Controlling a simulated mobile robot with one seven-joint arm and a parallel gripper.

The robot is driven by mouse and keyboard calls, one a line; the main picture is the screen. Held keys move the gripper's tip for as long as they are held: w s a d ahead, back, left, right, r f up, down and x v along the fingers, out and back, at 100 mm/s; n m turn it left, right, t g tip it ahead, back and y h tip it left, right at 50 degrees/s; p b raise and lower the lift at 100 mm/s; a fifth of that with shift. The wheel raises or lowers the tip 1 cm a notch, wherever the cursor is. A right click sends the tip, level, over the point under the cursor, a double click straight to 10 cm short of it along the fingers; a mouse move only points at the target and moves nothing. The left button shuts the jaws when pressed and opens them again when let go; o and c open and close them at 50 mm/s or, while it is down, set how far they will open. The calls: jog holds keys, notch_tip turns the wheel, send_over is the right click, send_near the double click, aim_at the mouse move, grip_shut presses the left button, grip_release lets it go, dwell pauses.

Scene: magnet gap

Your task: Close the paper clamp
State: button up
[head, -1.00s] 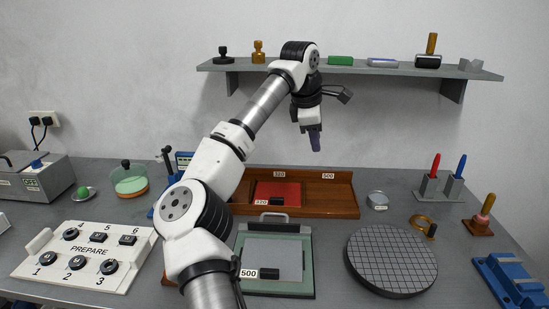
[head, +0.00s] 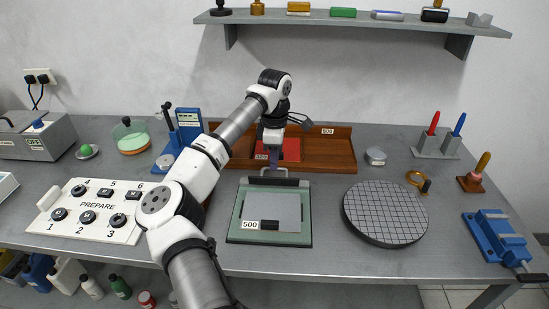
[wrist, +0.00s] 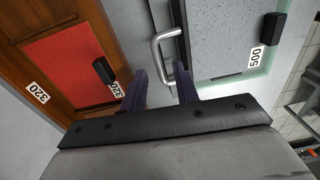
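The paper clamp is a dark bar (head: 274,182) with a pale metal handle (head: 266,172), at the back edge of a green-rimmed plate (head: 236,231). A grey sheet labelled 500 (head: 274,208) lies on the plate with a black block on it. I cannot tell how far the clamp is raised. My gripper (head: 273,165) points down just behind the handle. In the wrist view my gripper (wrist: 160,88) is open, its two dark purple fingers apart. The handle (wrist: 163,50) shows between and just beyond the fingertips; contact is unclear.
A wooden tray (head: 340,150) with a red sheet labelled 320 (head: 291,149) lies behind the plate. A round gridded disc (head: 385,210) stands to its right and a white numbered panel (head: 85,212) to its left. A shelf (head: 370,20) hangs above.

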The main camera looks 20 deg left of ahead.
jog(key=shift+f, duration=0.85)
jog(key=shift+c, duration=0.3)
grip_shut()
